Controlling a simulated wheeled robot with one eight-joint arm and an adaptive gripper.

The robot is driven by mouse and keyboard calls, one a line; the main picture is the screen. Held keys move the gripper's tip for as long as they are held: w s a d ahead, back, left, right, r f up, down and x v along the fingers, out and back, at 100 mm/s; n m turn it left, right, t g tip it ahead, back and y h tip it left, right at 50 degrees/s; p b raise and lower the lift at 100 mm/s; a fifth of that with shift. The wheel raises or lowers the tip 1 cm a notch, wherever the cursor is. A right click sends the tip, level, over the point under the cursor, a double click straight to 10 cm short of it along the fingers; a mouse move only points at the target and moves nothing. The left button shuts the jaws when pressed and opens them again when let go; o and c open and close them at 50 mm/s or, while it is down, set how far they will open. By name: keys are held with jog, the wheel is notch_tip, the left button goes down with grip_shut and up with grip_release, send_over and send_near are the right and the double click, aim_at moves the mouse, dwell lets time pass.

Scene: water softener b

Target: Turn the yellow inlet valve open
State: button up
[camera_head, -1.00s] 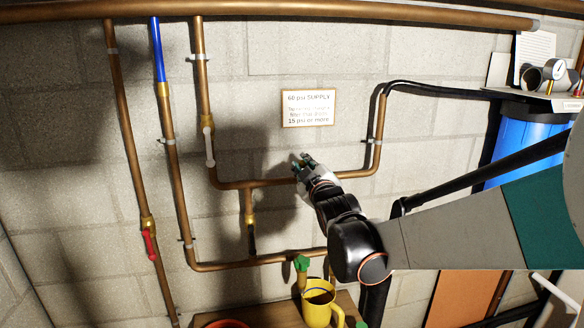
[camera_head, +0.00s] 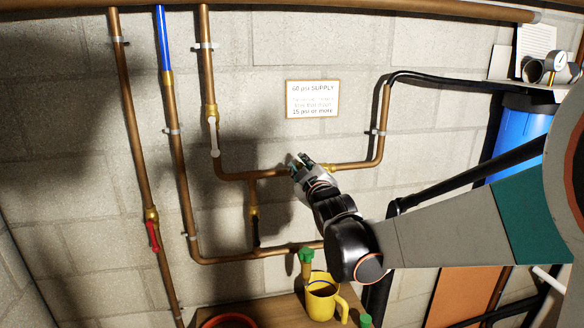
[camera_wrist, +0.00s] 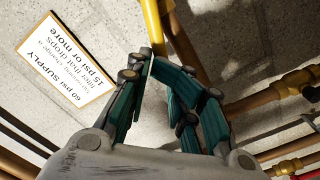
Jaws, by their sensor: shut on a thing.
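The yellow valve handle (camera_wrist: 153,28) runs from the top edge of the wrist view down between my fingertips. My gripper (camera_wrist: 160,62) is shut on it, one teal-padded finger on each side. In the head view my gripper (camera_head: 301,163) is at the horizontal copper pipe below the paper sign. There the handle is hidden behind my fingers. A brass fitting (camera_head: 330,167) shows on the pipe just right of my gripper. How far the handle is turned cannot be told.
The framed sign (camera_head: 312,99) hangs just above my gripper. A white-handled valve (camera_head: 213,135) and a red-handled valve (camera_head: 153,237) are on pipes to the left. The blue tank (camera_head: 518,140) is at the right.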

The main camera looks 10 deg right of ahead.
jog(key=shift+f, duration=0.3)
jog(key=shift+f+b, duration=0.8)
jog(key=shift+f, duration=0.05)
jog(key=shift+c, duration=0.5)
jog(key=shift+o, duration=0.3)
jog(key=shift+s+a+f+b, duration=0.1)
jog(key=shift+f+b, duration=0.2)
jog(key=o, duration=1.1)
jog(key=shift+a+f, duration=0.1)
jog(key=shift+f, duration=0.05)
jog(key=shift+o, duration=0.8)
